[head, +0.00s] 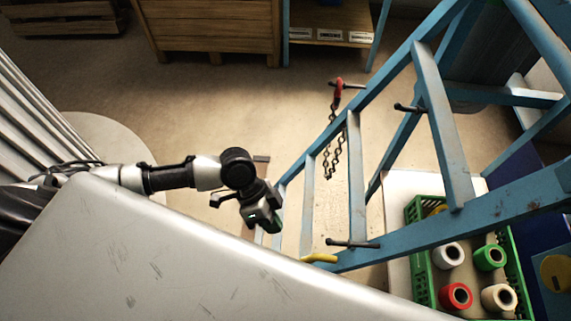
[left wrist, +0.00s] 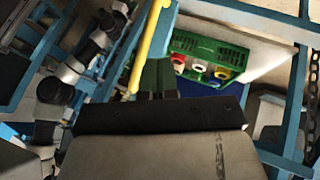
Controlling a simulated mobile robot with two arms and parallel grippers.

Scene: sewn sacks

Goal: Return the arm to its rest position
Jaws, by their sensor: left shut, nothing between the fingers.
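My left arm comes in from the left in the head view, above a pale grey scuffed surface (head: 150,260) that fills the lower left. My left gripper (head: 265,219) is at the arm's end, just left of a blue ladder (head: 357,180). In the left wrist view the dark green fingers of the left gripper (left wrist: 157,77) are together with nothing between them. My right gripper does not show in either view.
A chain (head: 329,140) with a red hook (head: 338,88) hangs by the ladder. A green crate (head: 421,266) holds several rolls at the lower right. Wooden crates stand at the back. Open floor (head: 230,110) lies beyond the arm.

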